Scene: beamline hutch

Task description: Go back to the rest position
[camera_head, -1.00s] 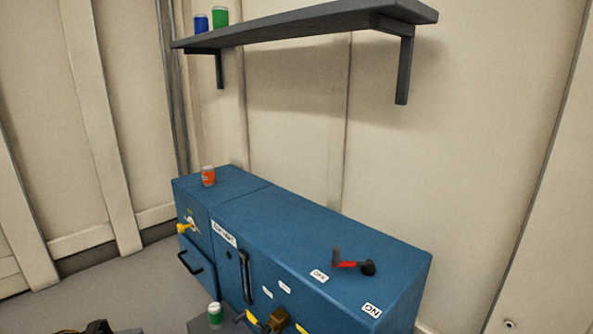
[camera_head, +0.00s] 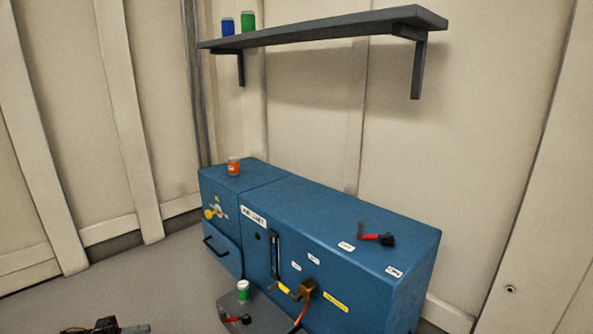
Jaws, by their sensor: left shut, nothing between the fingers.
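My left gripper (camera_head: 122,328) shows at the bottom left edge of the head view, low over the grey floor. It is shut and empty, well apart from the blue cabinet. Most of its arm is cut off by the frame. My right gripper is not in view.
A shelf (camera_head: 330,30) holds blue and green cans. Floor at left is clear.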

